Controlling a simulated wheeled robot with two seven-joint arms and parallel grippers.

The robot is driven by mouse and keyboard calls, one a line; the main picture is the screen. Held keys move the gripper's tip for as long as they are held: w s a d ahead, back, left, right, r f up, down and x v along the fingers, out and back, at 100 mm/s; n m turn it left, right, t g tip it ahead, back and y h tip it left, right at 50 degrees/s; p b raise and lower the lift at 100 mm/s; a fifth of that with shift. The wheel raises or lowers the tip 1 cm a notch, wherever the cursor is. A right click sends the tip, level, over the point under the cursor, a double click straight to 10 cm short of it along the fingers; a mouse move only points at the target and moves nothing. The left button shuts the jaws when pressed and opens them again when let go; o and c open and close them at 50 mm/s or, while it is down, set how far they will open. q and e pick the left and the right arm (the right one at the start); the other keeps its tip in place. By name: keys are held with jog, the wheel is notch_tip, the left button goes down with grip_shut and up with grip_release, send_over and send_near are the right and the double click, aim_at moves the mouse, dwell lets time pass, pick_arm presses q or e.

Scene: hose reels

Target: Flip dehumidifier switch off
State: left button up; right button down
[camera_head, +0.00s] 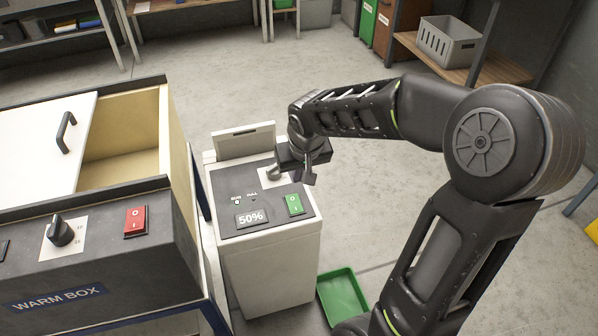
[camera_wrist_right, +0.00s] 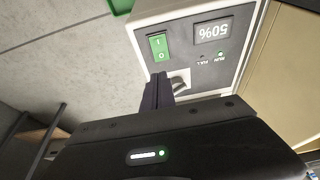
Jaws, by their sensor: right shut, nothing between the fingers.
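The dehumidifier (camera_head: 265,268) is a white box with a dark top panel and a 50% display (camera_head: 251,218). Its green rocker switch (camera_head: 294,204), marked O and I, is at the right of the panel; the switch also shows in the right wrist view (camera_wrist_right: 158,47). My right gripper (camera_head: 308,177) is shut and empty, above the panel just behind the switch and beside the grey knob (camera_head: 274,172). In the right wrist view its dark fingers (camera_wrist_right: 157,92) end close to the switch; I cannot tell whether they touch the panel. My left gripper is not in view.
The warm box (camera_head: 100,215) stands close on the left, with a red switch (camera_head: 135,221), a black knob (camera_head: 62,231) and a partly open lid (camera_head: 50,140). A green tray (camera_head: 343,297) lies on the floor at the dehumidifier's right.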

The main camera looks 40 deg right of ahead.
aim_at(295, 198)
jog(key=x, duration=0.3)
jog(key=b+x, duration=0.1)
jog(key=x, duration=0.3)
jog(key=b+x, duration=0.1)
jog(key=x, duration=0.2)
jog(key=shift+s+f, duration=0.25)
jog(key=shift+s, duration=0.1)
jog(key=shift+f+b, duration=0.25)
jog(key=shift+b, duration=0.1)
jog(key=shift+w, duration=0.1)
jog(key=shift+s+a+r, duration=0.1)
jog(key=shift+s+a, duration=0.25)
jog(key=shift+s, duration=0.45)
jog(key=shift+r, duration=0.1)
